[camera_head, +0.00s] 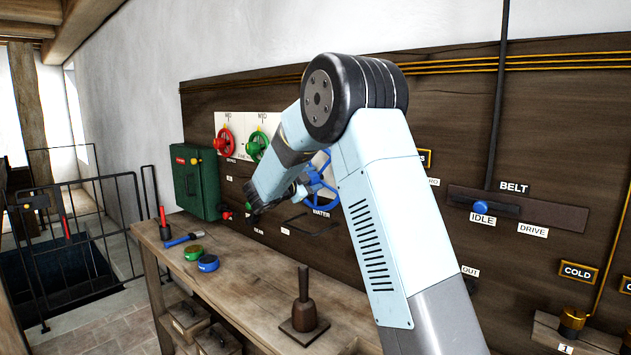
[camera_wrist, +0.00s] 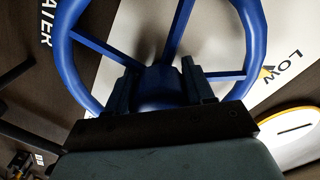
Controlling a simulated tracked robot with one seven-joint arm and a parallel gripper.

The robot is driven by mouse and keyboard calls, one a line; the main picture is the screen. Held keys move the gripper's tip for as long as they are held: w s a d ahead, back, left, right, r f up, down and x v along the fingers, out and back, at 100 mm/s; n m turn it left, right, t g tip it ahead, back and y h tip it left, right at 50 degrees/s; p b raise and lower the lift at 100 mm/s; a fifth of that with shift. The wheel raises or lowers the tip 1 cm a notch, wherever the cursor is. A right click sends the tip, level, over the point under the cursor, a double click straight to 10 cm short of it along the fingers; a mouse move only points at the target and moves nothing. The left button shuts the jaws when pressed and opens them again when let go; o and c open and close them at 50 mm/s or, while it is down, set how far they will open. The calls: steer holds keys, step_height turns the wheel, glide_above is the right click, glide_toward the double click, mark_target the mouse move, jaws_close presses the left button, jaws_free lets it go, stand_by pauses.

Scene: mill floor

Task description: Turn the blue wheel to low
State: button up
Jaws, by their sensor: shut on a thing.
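The blue wheel (camera_head: 322,190) is mounted on the dark wooden panel above the WATER label (camera_head: 321,214), partly hidden behind my arm. In the wrist view the wheel's blue rim and spokes (camera_wrist: 95,47) fill the upper middle. My gripper (camera_wrist: 158,75) has one finger on each side of the blue hub, where the spokes meet, and is shut on it. The LOW label (camera_wrist: 280,68) is to the right of the wheel in the wrist view, with a small yellow mark at the label, close to the rim. The lower part of the wheel is hidden by my gripper.
A red wheel (camera_head: 224,142) and a green wheel (camera_head: 257,145) are to the left on the panel, beside a green box (camera_head: 196,182). The belt lever's blue knob (camera_head: 481,207) is at IDLE on the right. A wooden bench (camera_head: 250,295) with loose items stands below.

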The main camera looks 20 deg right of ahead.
steer(key=shift+a+f, duration=0.2)
steer(key=shift+a, duration=0.1)
steer(key=o, duration=0.7)
steer(key=shift+w, duration=0.15)
steer(key=o, duration=0.3)
steer(key=shift+d+r, duration=0.1)
steer(key=shift+d, duration=0.05)
steer(key=v, duration=1.4)
